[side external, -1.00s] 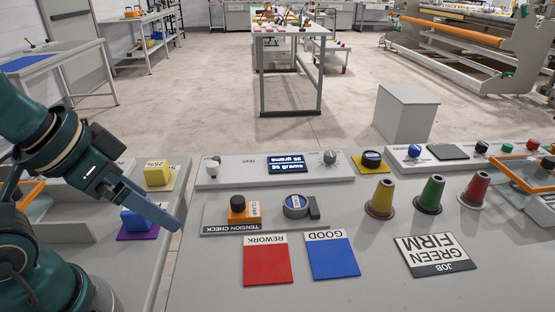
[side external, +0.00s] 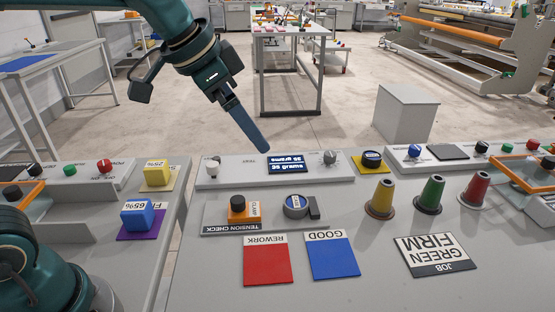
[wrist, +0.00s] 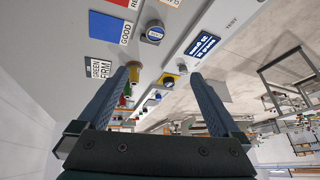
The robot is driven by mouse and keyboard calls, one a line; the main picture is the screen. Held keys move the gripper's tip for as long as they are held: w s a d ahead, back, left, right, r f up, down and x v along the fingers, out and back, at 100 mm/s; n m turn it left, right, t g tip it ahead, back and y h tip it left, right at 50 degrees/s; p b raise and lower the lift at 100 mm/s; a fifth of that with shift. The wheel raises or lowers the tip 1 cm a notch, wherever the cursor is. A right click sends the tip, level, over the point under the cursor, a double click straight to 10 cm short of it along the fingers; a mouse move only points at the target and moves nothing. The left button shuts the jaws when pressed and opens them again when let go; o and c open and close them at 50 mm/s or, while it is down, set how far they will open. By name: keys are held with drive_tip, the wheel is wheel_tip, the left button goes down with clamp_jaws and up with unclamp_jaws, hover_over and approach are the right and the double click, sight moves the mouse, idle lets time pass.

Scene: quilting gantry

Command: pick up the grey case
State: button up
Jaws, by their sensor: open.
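A round grey case (side external: 296,205) with a blue and white top lies on the grey tension check plate (side external: 222,217), to the right of the orange clamp (side external: 238,208). It also shows in the wrist view (wrist: 153,33), beyond the fingertips.
A red rework mat (side external: 266,265) and a blue good mat (side external: 333,260) lie in front of the plate. Yellow, green and red cones (side external: 430,194) stand to the right. A dark round piece (side external: 372,158) sits on a yellow pad. A knob (side external: 329,157) rises from the display panel.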

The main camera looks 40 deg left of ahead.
drive_tip(key=m+g, duration=0.1)
drive_tip(key=g, duration=0.1)
hover_over(295, 202)
drive_tip(key=s+a, duration=0.1)
drive_tip(key=s, duration=0.1)
wheel_tip(295, 202, down, 8)
drive_tip(key=shift+g, duration=0.7)
drive_tip(key=x, duration=1.1)
drive_tip(key=shift+s+a+f, duration=0.25)
drive_tip(key=shift+s, duration=0.15)
drive_tip(key=shift+w+d+f+h, duration=0.1)
drive_tip(key=shift+w+f+h, duration=0.15)
drive_tip(key=shift+f, duration=0.5)
drive_tip(key=c, duration=1.5)
drive_tip(key=shift+o, duration=0.2)
drive_tip(key=shift+r, duration=0.15)
